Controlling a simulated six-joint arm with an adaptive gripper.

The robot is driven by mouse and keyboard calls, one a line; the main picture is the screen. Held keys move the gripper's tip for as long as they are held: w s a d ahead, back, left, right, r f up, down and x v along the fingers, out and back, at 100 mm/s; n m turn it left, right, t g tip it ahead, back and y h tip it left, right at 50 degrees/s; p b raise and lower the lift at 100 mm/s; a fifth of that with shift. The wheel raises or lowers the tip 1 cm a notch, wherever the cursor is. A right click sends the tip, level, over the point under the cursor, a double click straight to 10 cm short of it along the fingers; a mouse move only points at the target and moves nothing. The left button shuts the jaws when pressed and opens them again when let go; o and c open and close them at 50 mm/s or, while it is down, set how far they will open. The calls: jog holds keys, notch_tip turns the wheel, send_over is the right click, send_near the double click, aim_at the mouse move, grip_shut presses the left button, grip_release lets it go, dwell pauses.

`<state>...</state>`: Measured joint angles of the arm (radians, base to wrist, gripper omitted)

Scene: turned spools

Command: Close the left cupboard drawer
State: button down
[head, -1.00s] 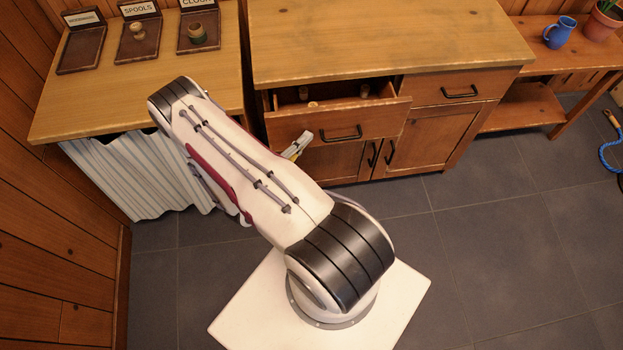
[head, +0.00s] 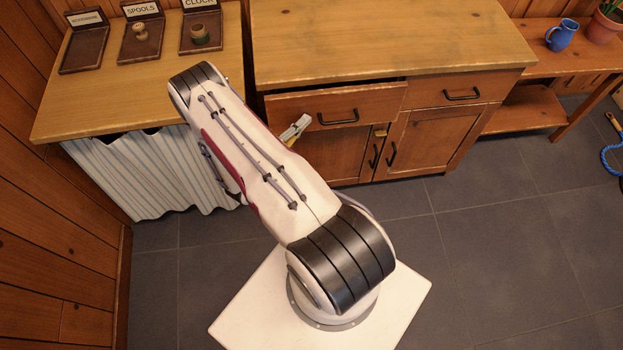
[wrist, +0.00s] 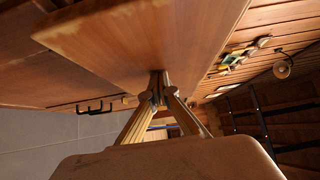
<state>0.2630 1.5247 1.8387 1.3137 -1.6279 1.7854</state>
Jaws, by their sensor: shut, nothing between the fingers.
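The left cupboard drawer (head: 375,101) has a brown wooden front with a black bar handle (head: 338,117). A thin dark gap shows above its front, so it stands slightly open; its inside is hidden. My gripper (head: 301,122) is mostly hidden behind my arm in the head view, with its end showing left of the handle. In the wrist view my gripper (wrist: 158,84) is shut and empty, its fingertips at a wooden face that looks like the drawer front (wrist: 140,40). They seem to touch it.
The right drawer (head: 478,92) looks shut. The cupboard top (head: 390,40) is bare. A table (head: 90,105) at left holds labelled trays, a wooden spool (head: 141,33) and a greenish spool (head: 201,34). A blue jug (head: 562,36) stands on the right bench. The floor at right is mostly clear.

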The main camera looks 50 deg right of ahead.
jog(key=shift+s+a, duration=0.15)
jog(key=s+a, duration=0.2)
jog(key=a, duration=1)
jog(key=shift+s+a, duration=0.25)
dwell(0.3)
jog(key=shift+s+d, duration=0.1)
jog(key=shift+s, duration=0.25)
jog(key=shift+d, duration=0.2)
jog(key=shift+w+d, duration=0.45)
jog(key=shift+d, duration=1.65)
jog(key=shift+w+d, duration=0.5)
jog(key=shift+d, duration=1.55)
jog(key=shift+w+d, duration=0.45)
jog(key=shift+d, duration=1.65)
